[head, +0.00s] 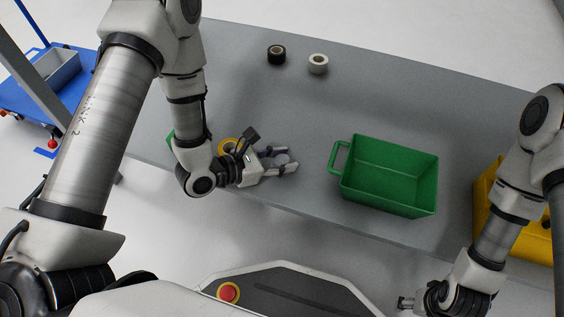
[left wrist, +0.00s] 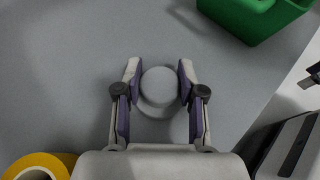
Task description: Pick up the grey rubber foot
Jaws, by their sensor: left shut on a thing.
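The grey rubber foot (left wrist: 159,88) is a round, flat-topped grey piece between the two fingers of my left gripper in the left wrist view. My left gripper (left wrist: 158,84) is shut on it, with a finger pad against each side. In the head view the left gripper (head: 287,162) is over the grey table near its front edge, and the foot (head: 281,160) shows as a small grey disc between the fingers. I cannot tell whether the foot touches the table. My right gripper (head: 405,303) is at the bottom right, off the table; its fingers are too small to read.
A green bin (head: 388,174) stands right of the left gripper on the table (head: 220,60). A yellow tape roll (head: 229,146) is close behind the gripper. A black roll (head: 276,54) and a white roll (head: 318,63) lie at the back. A yellow container (head: 488,222) is at the right.

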